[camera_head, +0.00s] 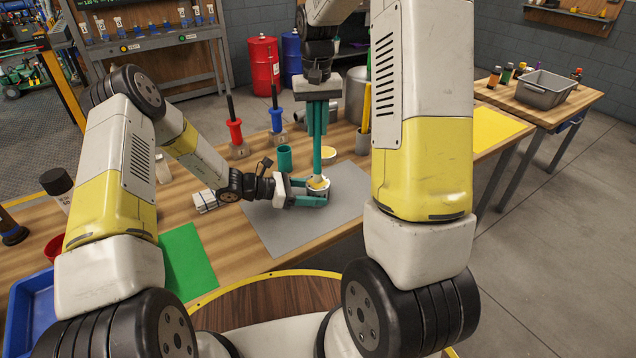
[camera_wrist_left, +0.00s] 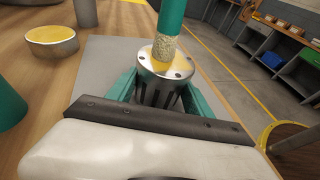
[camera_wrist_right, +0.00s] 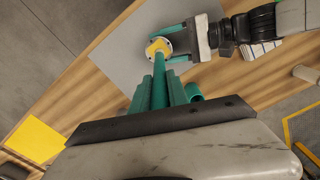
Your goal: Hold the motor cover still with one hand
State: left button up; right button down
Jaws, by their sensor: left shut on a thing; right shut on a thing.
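The motor cover (camera_head: 320,187) is a small metal part with a ribbed body and a flange with screw holes. It stands upright on the grey mat (camera_head: 275,228). My left gripper (camera_head: 308,193) is shut around its body from the left; the left wrist view shows the cover (camera_wrist_left: 158,92) between the teal fingers. My right gripper (camera_head: 318,108) is above, pointing down, shut on a teal rod (camera_head: 317,150). The rod's pale, rough tip (camera_wrist_left: 163,47) meets the yellow top of the cover. The tip's exact contact is hard to tell.
A yellow-topped metal piece (camera_wrist_left: 52,42) and a teal cup (camera_head: 285,158) stand close behind the cover. Red (camera_head: 236,140) and blue (camera_head: 276,122) handled tools stand farther back. A green sheet (camera_head: 188,262) lies at left. The mat's front right is clear.

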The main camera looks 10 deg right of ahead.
aim_at(317, 110)
jog(key=shift+r, duration=2.05)
pick_arm(q)
jog(key=o, duration=1.1)
jog(key=shift+c, duration=0.2)
